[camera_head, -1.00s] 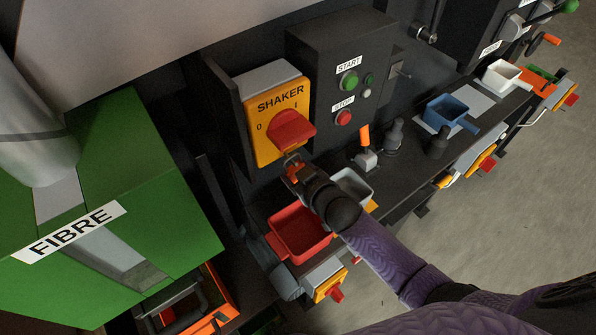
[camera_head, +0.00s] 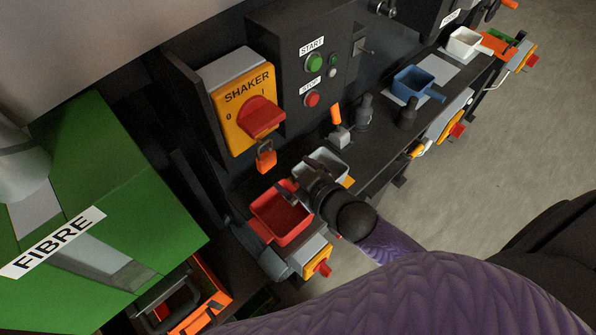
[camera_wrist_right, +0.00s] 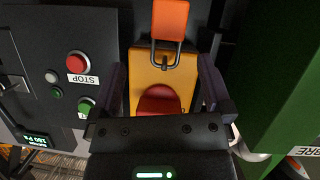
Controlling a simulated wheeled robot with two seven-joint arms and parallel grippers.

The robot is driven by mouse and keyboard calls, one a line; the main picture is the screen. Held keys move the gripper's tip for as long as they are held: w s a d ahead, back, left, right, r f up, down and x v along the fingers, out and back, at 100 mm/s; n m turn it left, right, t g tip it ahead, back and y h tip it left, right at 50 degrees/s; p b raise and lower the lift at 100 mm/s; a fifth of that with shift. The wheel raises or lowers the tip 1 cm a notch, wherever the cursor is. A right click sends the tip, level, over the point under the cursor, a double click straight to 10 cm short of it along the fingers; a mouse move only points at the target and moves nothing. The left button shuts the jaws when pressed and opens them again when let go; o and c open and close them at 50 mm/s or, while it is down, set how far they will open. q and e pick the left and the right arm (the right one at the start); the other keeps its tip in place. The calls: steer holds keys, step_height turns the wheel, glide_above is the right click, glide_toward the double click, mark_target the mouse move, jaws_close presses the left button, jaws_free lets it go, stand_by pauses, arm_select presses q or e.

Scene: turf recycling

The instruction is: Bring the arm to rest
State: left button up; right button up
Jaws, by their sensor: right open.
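My right gripper (camera_head: 298,175) is open and empty in the head view, over the red tray and the grey tray. In the right wrist view its two fingers (camera_wrist_right: 167,88) stand wide apart. The orange padlock (camera_head: 265,157) hangs by its shackle at the lower edge of the yellow SHAKER switch plate (camera_head: 237,128), apart from the fingers. The red switch handle (camera_head: 262,117) is above it. The wrist view shows the scene upside down, with the padlock (camera_wrist_right: 170,18) at the top and the red handle (camera_wrist_right: 160,100) between the fingers. My left gripper is out of view.
A red tray (camera_head: 262,228) and a grey tray (camera_head: 342,160) lie under my gripper. A control box with a green START button (camera_head: 314,62) and a red STOP button (camera_head: 311,99) stands at right of the switch. The green FIBRE bin (camera_head: 150,215) is at left.

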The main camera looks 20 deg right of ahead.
steer(key=s+r+m+g+h, duration=0.1)
steer(key=s+m+g+h, duration=0.1)
steer(key=s+g, duration=0.45)
steer(key=s+r+m+g+h, duration=0.1)
steer(key=s+r+m+g, duration=0.15)
steer(key=s, duration=0.75)
step_height(320, 180, down, 35)
steer(key=s+d+n+g+b, duration=0.1)
steer(key=s+g+b, duration=0.1)
steer(key=b, duration=1.3)
steer(key=s+d+f+b, duration=0.1)
steer(key=s+f+b, duration=0.4)
steer(key=f, duration=0.5)
steer(key=s+d+f+g+b, duration=0.1)
steer(key=s+d+f+b, duration=0.1)
steer(key=s+f+b, duration=0.3)
steer(key=s+f, duration=0.3)
steer(key=f, duration=0.3)
steer(key=shift+s+g+h, duration=0.3)
steer(key=shift+s+h, duration=0.05)
steer(key=shift+h, duration=0.05)
steer(key=shift+n, duration=0.25)
